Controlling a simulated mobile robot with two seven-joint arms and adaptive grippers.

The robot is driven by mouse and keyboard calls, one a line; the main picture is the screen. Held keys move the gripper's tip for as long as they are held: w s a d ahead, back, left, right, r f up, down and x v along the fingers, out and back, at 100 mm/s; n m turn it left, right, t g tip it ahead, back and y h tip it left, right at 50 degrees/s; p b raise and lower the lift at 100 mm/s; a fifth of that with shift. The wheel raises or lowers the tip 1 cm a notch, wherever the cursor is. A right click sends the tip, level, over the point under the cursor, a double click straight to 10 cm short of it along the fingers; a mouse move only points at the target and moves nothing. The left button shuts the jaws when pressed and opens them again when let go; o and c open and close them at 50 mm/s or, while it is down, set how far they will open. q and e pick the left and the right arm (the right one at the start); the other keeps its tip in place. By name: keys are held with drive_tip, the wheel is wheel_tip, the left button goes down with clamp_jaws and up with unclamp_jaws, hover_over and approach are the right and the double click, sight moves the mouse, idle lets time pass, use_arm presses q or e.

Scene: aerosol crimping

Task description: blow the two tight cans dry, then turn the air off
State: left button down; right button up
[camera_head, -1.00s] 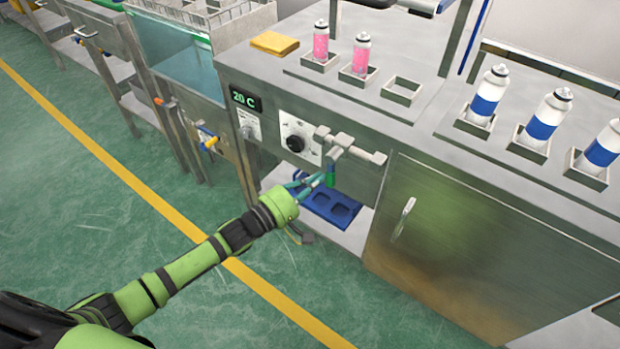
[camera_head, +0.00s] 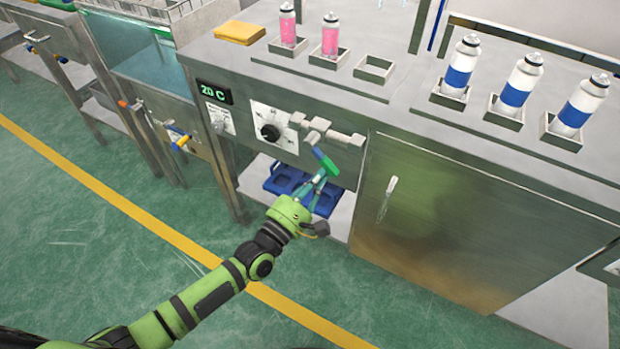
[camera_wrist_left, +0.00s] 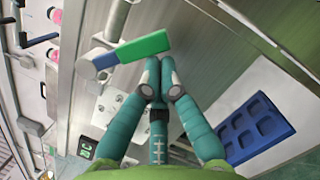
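A valve with a green lever handle (camera_head: 325,160) sits on the front of the steel bench; the handle slants down to the right. In the left wrist view, the green handle (camera_wrist_left: 143,46) lies just beyond my fingertips. My left gripper (camera_head: 322,178) is below the handle, its fingers drawn together with nothing seen between them; whether they touch the handle is unclear. Two pink cans (camera_head: 288,28) (camera_head: 330,38) stand upright in holders at the back. Several white-and-blue cans (camera_head: 461,68) stand in holders on the right. Which cans are tight, or wet, I cannot tell. My right gripper is out of view.
A black dial (camera_head: 270,132) and a display reading 20 C (camera_head: 214,91) are left of the valve. A blue tray (camera_head: 283,180) lies on the lower shelf, also in the left wrist view (camera_wrist_left: 251,130). One holder (camera_head: 374,69) is empty. A yellow cloth (camera_head: 240,32) lies on the bench.

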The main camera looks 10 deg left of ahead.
sight(335, 174)
use_arm(q)
drive_tip(key=n, duration=0.1)
drive_tip(key=d+n, duration=0.1)
drive_tip(key=r+n, duration=0.1)
drive_tip(key=shift+s+d+n+t+y+b, duration=0.3)
drive_tip(key=shift+d+t+b, duration=0.05)
drive_tip(key=shift+t+b, duration=0.05)
drive_tip(key=shift+d+r+n, duration=0.2)
drive_tip(key=shift+r+n, duration=0.1)
drive_tip(key=shift+n, duration=0.2)
drive_tip(key=shift+s+d+r+n+t+y, duration=0.15)
drive_tip(key=shift+d+r+n+y, duration=0.15)
drive_tip(key=shift+n, duration=0.45)
drive_tip(key=shift+s+d+r+n+t+y, duration=0.1)
drive_tip(key=shift+r+n+t+y, duration=0.2)
drive_tip(key=shift+n, duration=0.4)
drive_tip(key=shift+s+d+r+n+t+y, duration=0.1)
drive_tip(key=shift+d+r+n+y, duration=0.1)
drive_tip(key=shift+r+n, duration=0.4)
drive_tip(key=shift+n+b, duration=0.3)
drive_tip(key=shift+n, duration=0.25)
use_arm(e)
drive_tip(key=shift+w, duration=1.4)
